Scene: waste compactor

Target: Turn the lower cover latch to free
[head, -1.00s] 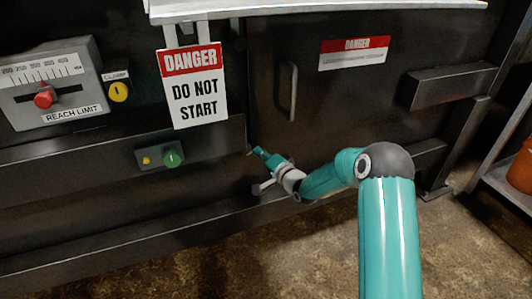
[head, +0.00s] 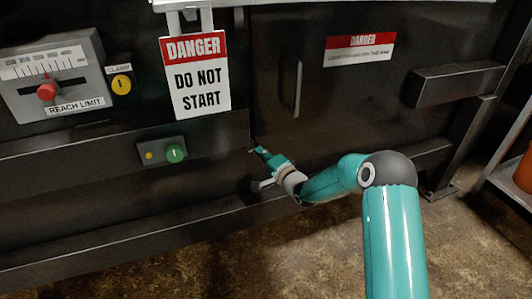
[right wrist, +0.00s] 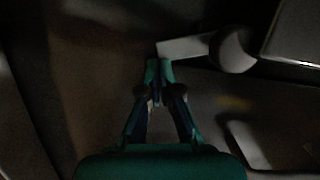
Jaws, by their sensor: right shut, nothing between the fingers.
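The lower cover latch shows in the right wrist view as a pale flat bar (right wrist: 186,47) running left from a round pivot (right wrist: 234,49). In the head view it is mostly hidden by my right gripper (head: 261,152), at the lower left corner of the dark cover (head: 345,110). In the right wrist view the closed fingertips (right wrist: 159,68) are just below the bar's left end. I cannot tell if they touch it. The right gripper is shut and empty. My left gripper is not in view.
A DANGER DO NOT START sign (head: 197,80) hangs left of the cover's vertical handle (head: 297,88). The reach limit panel (head: 52,80) is farther left. A dark ledge (head: 130,240) runs below.

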